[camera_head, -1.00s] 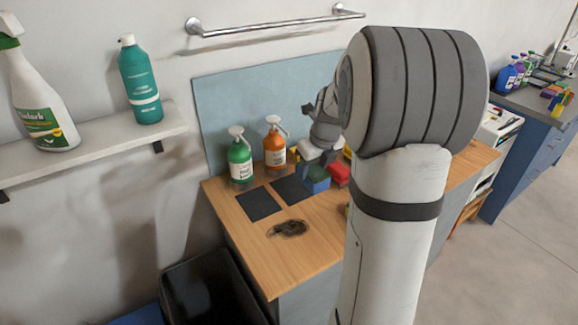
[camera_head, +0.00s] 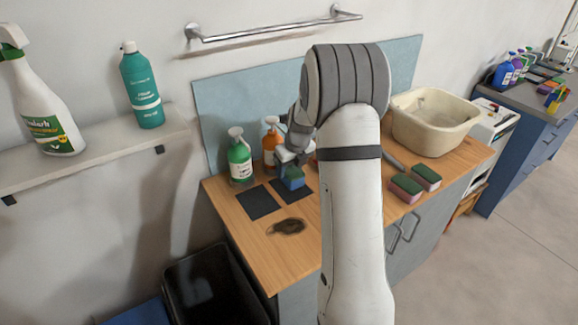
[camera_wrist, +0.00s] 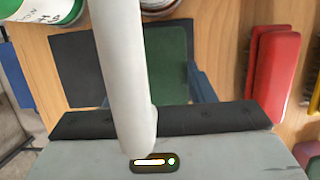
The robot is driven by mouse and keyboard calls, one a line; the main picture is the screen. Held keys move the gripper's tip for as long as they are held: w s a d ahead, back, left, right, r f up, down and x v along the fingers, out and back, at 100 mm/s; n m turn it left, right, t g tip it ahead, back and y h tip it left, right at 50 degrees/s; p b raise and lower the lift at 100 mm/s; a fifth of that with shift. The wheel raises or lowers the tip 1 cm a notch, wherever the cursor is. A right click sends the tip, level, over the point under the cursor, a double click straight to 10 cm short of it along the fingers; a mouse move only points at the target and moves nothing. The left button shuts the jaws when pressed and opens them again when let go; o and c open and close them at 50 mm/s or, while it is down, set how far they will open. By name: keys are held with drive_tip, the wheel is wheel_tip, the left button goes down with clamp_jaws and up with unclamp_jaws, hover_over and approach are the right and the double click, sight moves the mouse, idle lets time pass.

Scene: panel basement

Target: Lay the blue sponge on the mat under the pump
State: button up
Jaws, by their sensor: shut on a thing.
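The blue sponge (camera_head: 292,181), with a dark green top, is held in my gripper (camera_head: 290,160), at the back edge of the right dark mat (camera_head: 288,193). I cannot tell whether the sponge touches the mat. The left dark mat (camera_head: 255,203) is bare. A green pump bottle (camera_head: 240,162) stands behind the left mat. An orange pump bottle (camera_head: 269,142) stands behind the right one, partly hidden by my gripper.
Pink-and-green sponges (camera_head: 405,189) and a cream basin (camera_head: 435,122) are to the right.

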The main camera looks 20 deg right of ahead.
drive_tip(key=shift+w+f, duration=0.1)
drive_tip(key=shift+f+b, duration=0.3)
drive_tip(key=shift+f, duration=0.25)
drive_tip(key=shift+f, duration=0.1)
drive_tip(key=o, duration=1)
